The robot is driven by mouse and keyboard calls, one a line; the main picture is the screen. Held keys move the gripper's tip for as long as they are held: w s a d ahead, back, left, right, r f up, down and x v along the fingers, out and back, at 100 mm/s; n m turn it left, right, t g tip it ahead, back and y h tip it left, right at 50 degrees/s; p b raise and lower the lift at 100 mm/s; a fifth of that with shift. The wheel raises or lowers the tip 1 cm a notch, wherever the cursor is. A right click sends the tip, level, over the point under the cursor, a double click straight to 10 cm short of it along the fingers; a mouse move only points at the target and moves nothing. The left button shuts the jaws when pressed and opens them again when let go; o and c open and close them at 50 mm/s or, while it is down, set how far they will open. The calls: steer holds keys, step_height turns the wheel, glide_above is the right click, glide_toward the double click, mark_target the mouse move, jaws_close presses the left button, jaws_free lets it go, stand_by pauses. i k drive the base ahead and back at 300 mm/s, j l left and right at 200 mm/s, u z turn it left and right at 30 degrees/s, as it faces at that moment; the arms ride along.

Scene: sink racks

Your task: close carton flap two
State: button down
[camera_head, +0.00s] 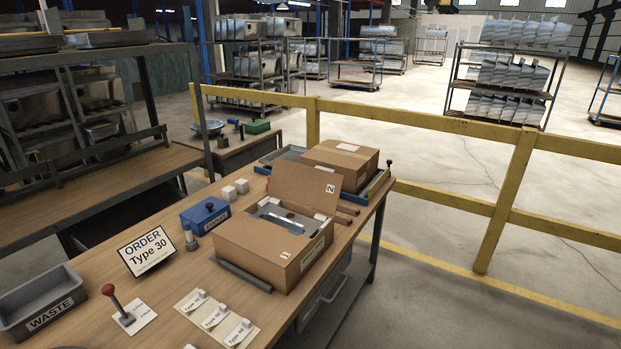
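An open brown carton (243,248) stands on the wooden workbench. Its flap marked "2" (300,186) stands up, tilted back, along the carton's far edge. Another flap, with a small marking (270,259), lies roughly flat over the near side. Between them a grey metal piece (283,216) and white corner blocks show inside the carton. My gripper is not in view.
A closed carton (338,160) stands just behind the flap. A blue stapler box (204,217), white cubes (242,186), an order sign (146,250), a grey waste bin (42,305) and a red-knobbed lever (117,302) share the workbench (185,282). A yellow railing (455,199) runs behind.

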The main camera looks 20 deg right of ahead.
mark_target(310, 188)
steer(key=i+l, duration=0.2)
steer(key=l, duration=0.15)
steer(key=i+l, duration=0.2)
steer(key=l, duration=0.15)
steer(key=i+l, duration=0.2)
steer(key=l, duration=0.15)
steer(key=i+l, duration=0.2)
steer(key=l, duration=0.15)
steer(key=i+l, duration=0.2)
steer(key=l, duration=0.15)
